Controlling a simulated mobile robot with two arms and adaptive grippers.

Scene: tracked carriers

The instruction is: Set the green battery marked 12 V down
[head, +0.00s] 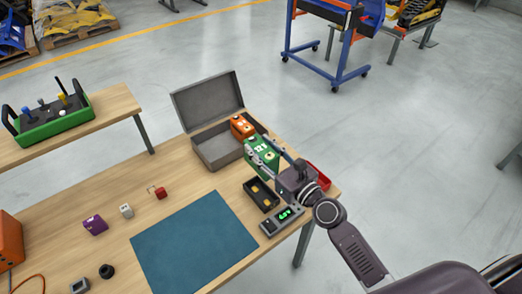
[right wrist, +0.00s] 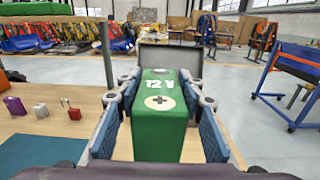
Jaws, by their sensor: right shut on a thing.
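The green battery (head: 260,158) is in my right gripper (head: 268,152), near the right end of the wooden table in the head view. The battery stands about upright, in front of the open grey case (head: 208,154). I cannot tell whether its underside touches anything. My left gripper is not in view.
An orange battery (head: 241,126) is at the grey case's right side. A black tray (head: 262,203), a meter with a green display (head: 283,217) and a red tray (head: 319,177) lie close by. The blue mat (head: 193,244) is bare. Small purple (head: 95,225), white (head: 127,211) and red (head: 160,193) padlock-like things sit left.

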